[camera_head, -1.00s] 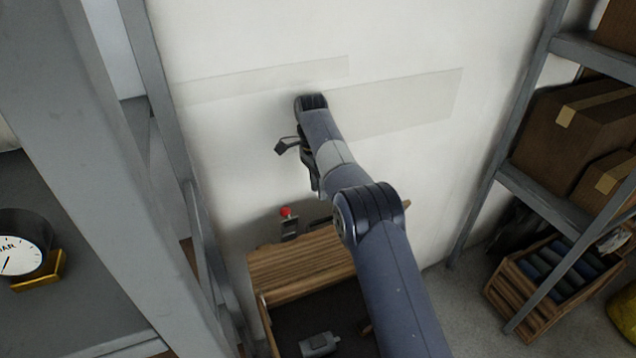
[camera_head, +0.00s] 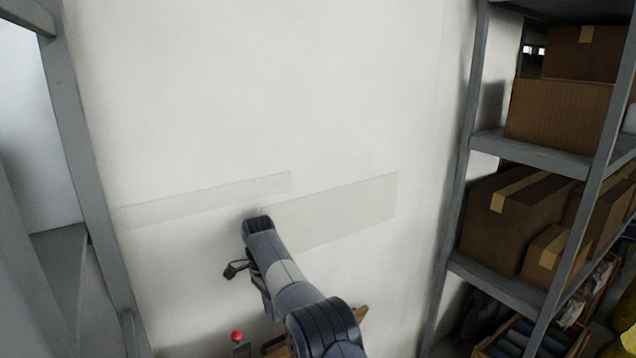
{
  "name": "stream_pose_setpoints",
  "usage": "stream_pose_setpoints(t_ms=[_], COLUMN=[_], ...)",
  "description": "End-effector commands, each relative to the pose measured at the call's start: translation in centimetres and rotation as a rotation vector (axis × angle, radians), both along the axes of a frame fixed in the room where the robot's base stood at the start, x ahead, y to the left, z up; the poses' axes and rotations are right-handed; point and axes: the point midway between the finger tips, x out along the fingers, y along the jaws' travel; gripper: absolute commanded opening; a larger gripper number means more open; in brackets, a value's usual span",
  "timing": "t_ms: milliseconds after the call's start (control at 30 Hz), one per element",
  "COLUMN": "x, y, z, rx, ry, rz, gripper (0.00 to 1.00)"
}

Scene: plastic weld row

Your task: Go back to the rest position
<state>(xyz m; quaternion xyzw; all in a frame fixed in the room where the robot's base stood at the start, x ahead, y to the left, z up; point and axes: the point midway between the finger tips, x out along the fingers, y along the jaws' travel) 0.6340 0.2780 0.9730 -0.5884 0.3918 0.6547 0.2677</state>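My arm reaches up from the bottom of the head view toward the white wall. My gripper (camera_head: 237,269) shows as a small dark part on the left of the wrist, in front of the wall. The arm's wrist hides most of it, so its fingers and anything between them cannot be made out. Two thin translucent strips are on the wall: a narrow left strip (camera_head: 190,204) and a larger right strip (camera_head: 345,209). Their near ends lie just above and behind my wrist.
A small device with a red button (camera_head: 238,337) shows at the bottom edge, below my gripper. Grey shelving with cardboard boxes (camera_head: 512,209) stands at the right, with a crate of dark rolls (camera_head: 525,340) below. A grey metal frame (camera_head: 75,150) stands at the left. The upper wall is bare.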

Motion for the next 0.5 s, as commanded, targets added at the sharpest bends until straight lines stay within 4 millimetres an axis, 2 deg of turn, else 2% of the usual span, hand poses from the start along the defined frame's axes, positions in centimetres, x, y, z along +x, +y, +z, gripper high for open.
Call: stream_pose_setpoints(t_ms=[500], x=[-1.2], y=[-0.9], z=[-6.8], rx=[-0.001], ry=[0.001], rz=[-0.001], gripper=[0.34])
